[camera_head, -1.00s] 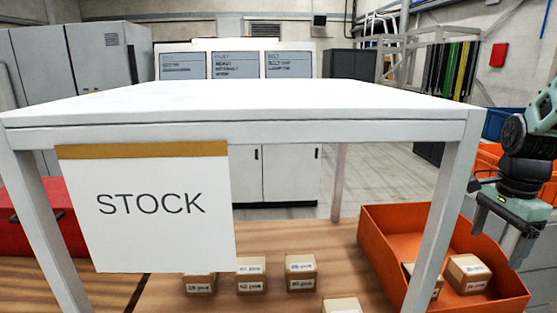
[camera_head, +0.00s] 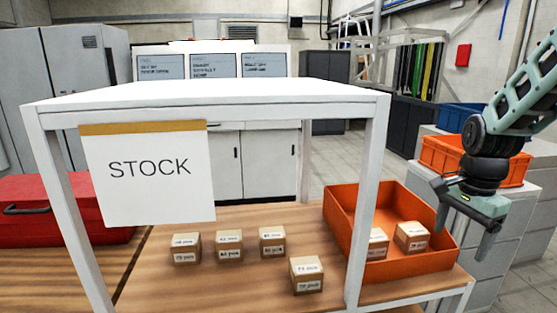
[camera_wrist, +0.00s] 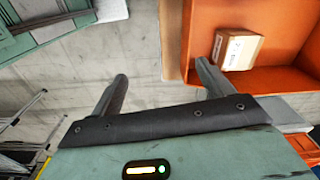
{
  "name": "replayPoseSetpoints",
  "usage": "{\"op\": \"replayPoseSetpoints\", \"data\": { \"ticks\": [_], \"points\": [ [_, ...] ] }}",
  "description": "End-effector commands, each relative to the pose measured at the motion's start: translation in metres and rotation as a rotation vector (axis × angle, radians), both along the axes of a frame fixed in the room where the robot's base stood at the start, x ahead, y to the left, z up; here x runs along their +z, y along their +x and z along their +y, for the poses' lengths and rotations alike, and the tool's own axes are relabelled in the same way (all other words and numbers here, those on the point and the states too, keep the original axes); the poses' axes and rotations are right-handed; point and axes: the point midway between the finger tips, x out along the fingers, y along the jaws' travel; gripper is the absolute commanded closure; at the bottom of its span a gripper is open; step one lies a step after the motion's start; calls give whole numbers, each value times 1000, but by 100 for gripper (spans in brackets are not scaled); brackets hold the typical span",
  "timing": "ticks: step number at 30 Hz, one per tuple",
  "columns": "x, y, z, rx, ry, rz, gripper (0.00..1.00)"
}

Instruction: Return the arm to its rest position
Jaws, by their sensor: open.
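My gripper (camera_head: 463,238) hangs at the right of the head view, pointing down, beside the right end of the orange bin on the table. Its two fingers are apart with nothing between them. In the wrist view the open fingers (camera_wrist: 160,88) show over grey floor, with the orange bin (camera_wrist: 288,82) at upper right. A small cardboard box (camera_wrist: 238,50) lies in that bin, apart from the fingers. My arm rises from the gripper to the upper right edge of the head view.
A white frame (camera_head: 215,95) with a STOCK sign (camera_head: 150,172) stands over the wooden table. Several small boxes (camera_head: 229,246) sit on the table. The orange bin (camera_head: 412,262) holds two boxes. Another orange bin (camera_head: 440,158) is on grey cabinets behind my gripper. A red toolbox (camera_head: 70,210) is at left.

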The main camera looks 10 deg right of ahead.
Motion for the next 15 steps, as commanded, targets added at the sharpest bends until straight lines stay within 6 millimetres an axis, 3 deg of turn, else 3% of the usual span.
{"op": "replayPoseSetpoints", "data": {
  "ticks": [8,15],
  "points": [
    [-7,-1,33,316,-25,-38,20],
    [-17,-8,76,756,-71,-88,20]
  ]
}}
